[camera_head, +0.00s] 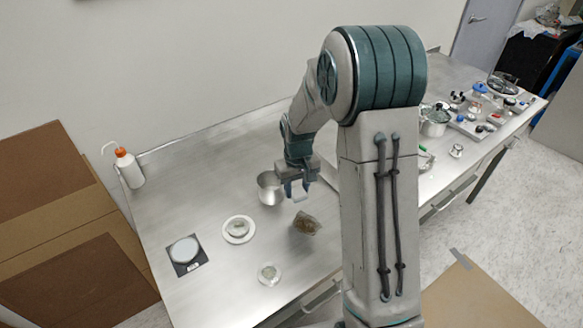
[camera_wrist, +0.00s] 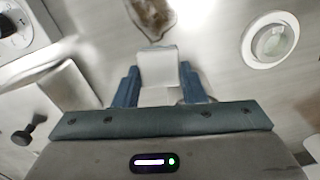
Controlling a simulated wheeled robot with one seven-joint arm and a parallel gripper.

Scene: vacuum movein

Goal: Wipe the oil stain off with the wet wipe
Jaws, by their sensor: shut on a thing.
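A brown oil stain (camera_head: 305,223) lies on the metal table, in front of my gripper in the head view. It also shows at the top of the wrist view (camera_wrist: 153,18), partly cut off by the frame edge. My gripper (camera_head: 298,184) is above the table, behind the stain. In the wrist view, the blue fingers of my gripper (camera_wrist: 159,86) are shut on the white wet wipe (camera_wrist: 157,65). The wipe's far edge appears close to the stain; I cannot tell whether it touches the table.
A metal pot (camera_head: 268,190) stands just left of my gripper. A round white dish (camera_head: 238,229), a small clear dish (camera_head: 269,274) and a dark scale (camera_head: 186,252) are nearby. A wash bottle (camera_head: 129,168) stands far left. Several items crowd the right end.

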